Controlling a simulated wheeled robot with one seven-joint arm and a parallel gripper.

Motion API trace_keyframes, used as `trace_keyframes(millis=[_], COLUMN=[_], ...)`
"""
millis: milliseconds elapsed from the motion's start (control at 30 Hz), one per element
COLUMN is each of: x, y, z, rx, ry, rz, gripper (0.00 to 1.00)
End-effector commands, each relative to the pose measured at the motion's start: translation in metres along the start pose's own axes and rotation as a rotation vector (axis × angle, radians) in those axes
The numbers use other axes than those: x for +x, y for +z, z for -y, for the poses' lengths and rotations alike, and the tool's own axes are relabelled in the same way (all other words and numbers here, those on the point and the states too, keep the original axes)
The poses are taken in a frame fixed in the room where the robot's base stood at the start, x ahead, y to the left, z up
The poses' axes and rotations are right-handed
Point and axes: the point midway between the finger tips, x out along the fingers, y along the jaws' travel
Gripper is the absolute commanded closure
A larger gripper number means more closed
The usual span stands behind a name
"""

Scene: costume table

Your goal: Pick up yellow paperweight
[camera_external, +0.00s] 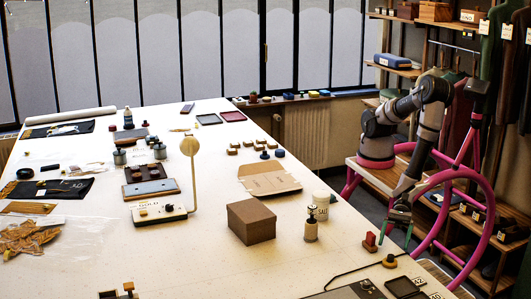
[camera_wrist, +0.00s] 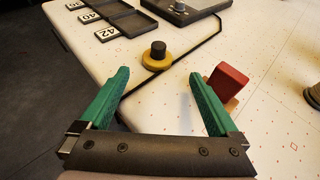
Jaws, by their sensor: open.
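The yellow paperweight (camera_wrist: 149,63), a round disc with a black knob on top, sits on the white table near its edge in the wrist view. It also shows in the external view (camera_external: 389,263) at the front right of the table. My gripper (camera_wrist: 157,80) is open and empty, its two green fingers spread wide. In the wrist view the paperweight appears beyond the fingertips, between them and nearer the left one. In the external view my gripper (camera_external: 395,240) hangs near the table's right edge, above and slightly behind the paperweight.
A red block on a wooden base (camera_wrist: 228,82) stands close to the right finger. A black cable (camera_wrist: 190,55) runs past the paperweight. Black trays (camera_wrist: 128,20) with number tags and a dark device (camera_wrist: 185,8) lie beyond. A brown box (camera_external: 251,222) stands farther left.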

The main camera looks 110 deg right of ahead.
Motion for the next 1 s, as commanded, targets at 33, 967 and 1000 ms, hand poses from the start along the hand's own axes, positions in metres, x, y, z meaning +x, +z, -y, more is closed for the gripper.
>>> trace_keyframes(millis=[33, 967, 1000], x=[0.008, 0.072, 0.072], y=[0.000, 0.007, 0.007], z=[0.001, -0.004, -0.004], rx=[0.001, -0.001, -0.001], ry=[-0.001, 0.000, 0.000], rz=[0.000, -0.001, -0.001], gripper=[0.03, 0.38, 0.53])
